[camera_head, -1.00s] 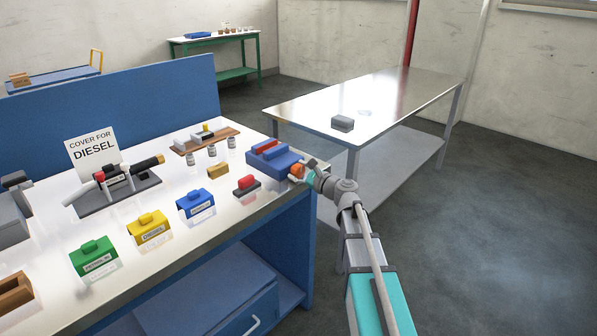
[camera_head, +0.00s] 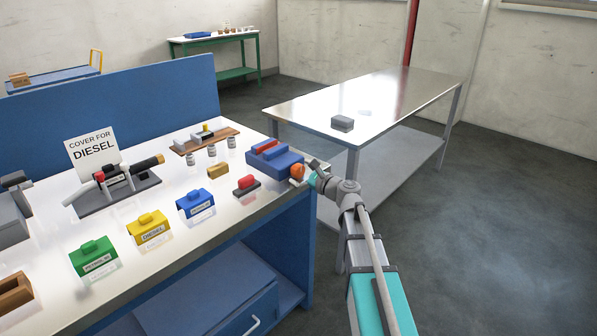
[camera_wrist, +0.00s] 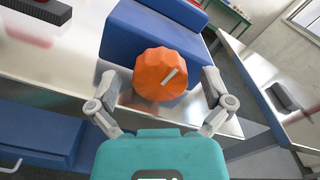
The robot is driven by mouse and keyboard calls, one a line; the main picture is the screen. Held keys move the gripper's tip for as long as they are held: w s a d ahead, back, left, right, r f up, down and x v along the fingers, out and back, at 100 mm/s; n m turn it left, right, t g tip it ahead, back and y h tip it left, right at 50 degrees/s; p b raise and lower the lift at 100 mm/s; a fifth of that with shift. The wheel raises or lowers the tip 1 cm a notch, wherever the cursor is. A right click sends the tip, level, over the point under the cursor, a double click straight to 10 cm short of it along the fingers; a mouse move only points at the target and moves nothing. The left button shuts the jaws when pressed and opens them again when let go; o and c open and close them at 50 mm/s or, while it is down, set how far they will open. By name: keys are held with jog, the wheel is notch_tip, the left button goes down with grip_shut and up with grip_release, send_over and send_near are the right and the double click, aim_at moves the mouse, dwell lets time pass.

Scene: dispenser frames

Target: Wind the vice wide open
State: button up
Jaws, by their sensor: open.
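The blue vice (camera_head: 275,163) sits at the right end of the bench, with a red strip along its far side. Its orange knob (camera_head: 297,172) faces my arm. The wrist view shows the ridged orange knob (camera_wrist: 160,75) with a short white mark on its face, right of centre, in front of the blue vice body (camera_wrist: 150,35). My gripper (camera_wrist: 160,88) is open, with one finger to the left and one to the right of the knob, both apart from it in the picture. In the head view my gripper (camera_head: 311,175) is just right of the knob. The jaw gap is not clear.
Green (camera_head: 94,260), yellow (camera_head: 149,230) and blue (camera_head: 196,206) covers stand along the bench front. A small red-topped block (camera_head: 246,186) is left of the vice. A metal table (camera_head: 390,95) with a grey block (camera_head: 342,123) stands behind. Floor at right is clear.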

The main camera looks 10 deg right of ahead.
jog(key=v, duration=1.1)
jog(key=shift+s, duration=0.1)
jog(key=m, duration=0.2)
jog(key=s+d+m, duration=0.1)
jog(key=m, duration=0.2)
jog(key=shift+s+d+f, duration=0.15)
jog(key=shift+s+d, duration=0.05)
jog(key=shift+w+a, duration=0.1)
jog(key=shift+w, duration=0.05)
dwell(0.5)
jog(key=x, duration=1.3)
jog(key=shift+w+a, duration=0.15)
jog(key=shift+w, duration=0.05)
jog(key=shift+c, duration=0.3)
jog(key=c, duration=1.1)
